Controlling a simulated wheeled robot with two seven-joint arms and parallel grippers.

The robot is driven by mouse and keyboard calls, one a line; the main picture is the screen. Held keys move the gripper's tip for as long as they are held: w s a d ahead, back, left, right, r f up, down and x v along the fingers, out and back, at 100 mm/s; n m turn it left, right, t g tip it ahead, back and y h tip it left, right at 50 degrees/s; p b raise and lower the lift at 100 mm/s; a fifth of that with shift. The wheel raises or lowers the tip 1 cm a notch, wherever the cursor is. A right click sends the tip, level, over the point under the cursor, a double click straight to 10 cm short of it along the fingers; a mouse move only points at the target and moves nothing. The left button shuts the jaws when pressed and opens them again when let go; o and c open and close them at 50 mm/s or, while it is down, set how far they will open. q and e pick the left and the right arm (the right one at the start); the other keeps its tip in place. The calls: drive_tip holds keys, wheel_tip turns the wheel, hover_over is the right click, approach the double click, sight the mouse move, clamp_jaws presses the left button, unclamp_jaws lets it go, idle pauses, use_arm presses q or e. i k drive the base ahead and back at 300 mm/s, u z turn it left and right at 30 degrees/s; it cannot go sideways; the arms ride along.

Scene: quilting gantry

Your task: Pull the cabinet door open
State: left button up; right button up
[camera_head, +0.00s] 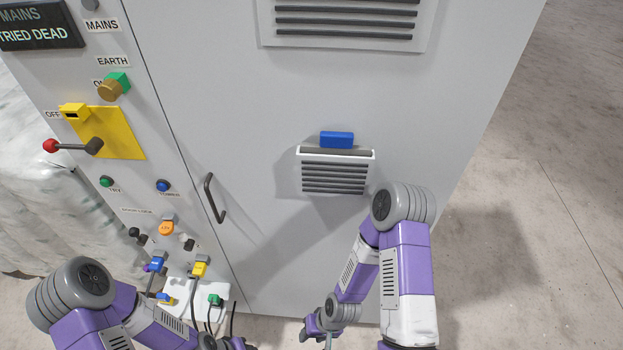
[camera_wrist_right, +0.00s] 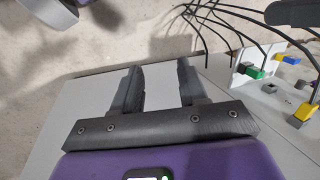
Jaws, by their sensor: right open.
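The cabinet door (camera_head: 262,115) is a large grey panel in the head view. It looks shut, flush along the seam at its left side. A dark bar handle (camera_head: 215,198) stands upright near that seam. My right gripper (camera_head: 326,338) is low at the bottom edge of the head view, below and right of the handle and apart from it. In the right wrist view my right gripper (camera_wrist_right: 158,75) is open, with nothing between its two dark fingers. My left arm comes in at lower left; its gripper (camera_head: 235,344) is mostly cut off by the bottom edge.
Left of the seam is a control panel with a yellow switch plate (camera_head: 115,135), a red-knobbed lever (camera_head: 52,146), buttons and plugs. A white socket block (camera_head: 185,291) with dark cables sits below. A louvred vent (camera_head: 334,174) with a blue block (camera_head: 337,139) is on the door. Bare floor (camera_head: 560,200) lies right.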

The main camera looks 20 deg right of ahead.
sight(239, 84)
drive_tip(key=z, duration=1.25)
drive_tip(key=k, duration=1.15)
drive_tip(key=u, duration=0.6)
drive_tip(key=i, duration=1)
drive_tip(key=z, duration=0.05)
